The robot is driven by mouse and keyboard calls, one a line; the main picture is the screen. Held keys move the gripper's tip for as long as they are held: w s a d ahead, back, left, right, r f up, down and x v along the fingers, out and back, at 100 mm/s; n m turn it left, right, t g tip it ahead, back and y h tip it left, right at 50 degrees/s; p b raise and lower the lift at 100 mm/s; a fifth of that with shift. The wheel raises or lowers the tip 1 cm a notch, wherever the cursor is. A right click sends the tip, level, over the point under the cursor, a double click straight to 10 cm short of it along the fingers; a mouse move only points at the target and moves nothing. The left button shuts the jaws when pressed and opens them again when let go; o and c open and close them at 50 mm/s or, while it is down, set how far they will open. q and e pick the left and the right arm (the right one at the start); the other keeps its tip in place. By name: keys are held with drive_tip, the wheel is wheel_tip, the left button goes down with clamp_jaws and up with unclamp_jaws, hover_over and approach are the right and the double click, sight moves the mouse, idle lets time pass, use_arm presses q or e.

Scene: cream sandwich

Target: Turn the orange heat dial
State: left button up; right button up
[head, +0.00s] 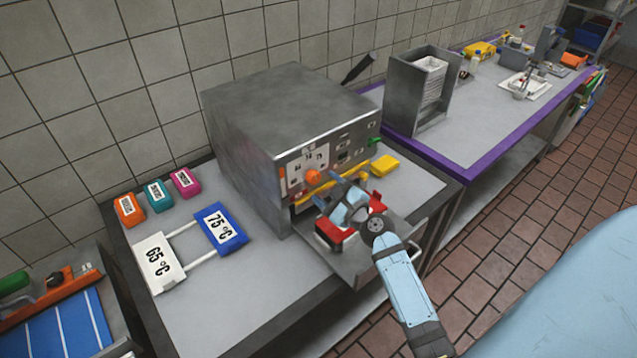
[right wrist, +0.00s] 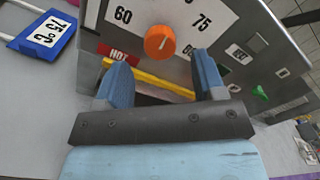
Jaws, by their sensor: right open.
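The orange heat dial (head: 313,177) is on the front panel of a grey metal machine (head: 290,110). In the right wrist view the dial (right wrist: 160,42) has a white pointer line, with 60 printed to its left and 75 to its right. My right gripper (head: 345,207) is in front of the panel, just below the dial. In the right wrist view its two blue fingers (right wrist: 160,80) are apart with nothing between them, and the dial lies beyond the fingertips, in line with the gap. My left gripper is not in view.
A blue 75 °C sign (head: 221,229) and a white 65 °C sign (head: 157,262) lie on the table left of the machine. A yellow bar (right wrist: 160,86) runs below the dial. A green knob (head: 375,141) sticks out at the panel's right. A yellow block (head: 385,165) lies right of the machine.

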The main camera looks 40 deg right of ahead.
drive_tip(key=s+b, duration=0.2)
drive_tip(key=s, duration=0.7)
drive_tip(key=shift+s+d, duration=0.25)
drive_tip(key=shift+d, duration=0.1)
